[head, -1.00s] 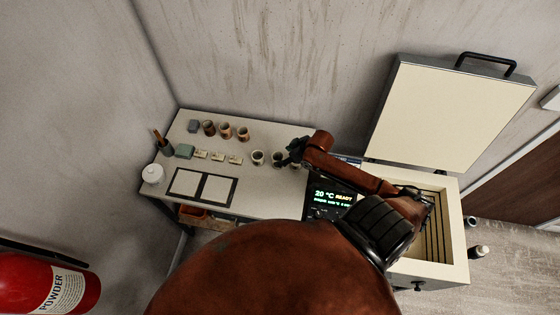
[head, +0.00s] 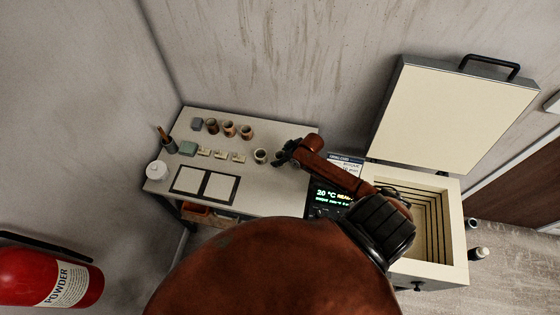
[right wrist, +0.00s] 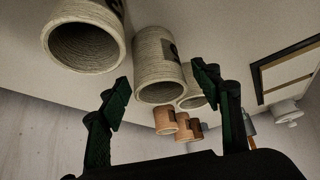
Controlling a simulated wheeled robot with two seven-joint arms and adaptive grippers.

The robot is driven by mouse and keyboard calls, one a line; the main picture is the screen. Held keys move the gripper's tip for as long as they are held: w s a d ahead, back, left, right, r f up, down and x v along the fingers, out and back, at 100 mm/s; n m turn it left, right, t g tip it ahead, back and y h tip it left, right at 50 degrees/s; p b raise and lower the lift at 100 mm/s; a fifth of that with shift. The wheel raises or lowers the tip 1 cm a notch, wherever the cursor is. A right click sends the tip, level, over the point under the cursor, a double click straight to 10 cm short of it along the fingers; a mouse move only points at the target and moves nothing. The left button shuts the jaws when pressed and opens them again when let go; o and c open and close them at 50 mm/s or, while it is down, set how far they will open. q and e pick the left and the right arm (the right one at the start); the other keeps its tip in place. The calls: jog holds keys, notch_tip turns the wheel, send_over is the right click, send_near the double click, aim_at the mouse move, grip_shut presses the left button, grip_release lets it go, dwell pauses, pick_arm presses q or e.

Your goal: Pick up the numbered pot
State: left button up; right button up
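Pale ribbed clay pots fill the right wrist view. The middle pot (right wrist: 158,68), with a dark mark on its side, lies in view between the two fingers of my right gripper (right wrist: 163,88). The fingers are open, and I cannot tell if they touch it. Another pale pot (right wrist: 85,42), also with a dark mark, is to the left, and a third (right wrist: 194,96) is partly hidden behind the middle one. The marks are not readable. In the head view my right gripper (head: 281,156) is just right of a pale pot (head: 260,156) on the table and hides others. My left gripper is not visible.
Brown pots (head: 229,128) stand at the back of the table (head: 270,195). Small pale tags (head: 221,155), dark-framed panels (head: 204,184) and a white jar (head: 156,170) lie to the left. A kiln (head: 455,240) with raised lid (head: 450,110) stands right.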

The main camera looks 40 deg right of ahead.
jog(key=c, duration=1.2)
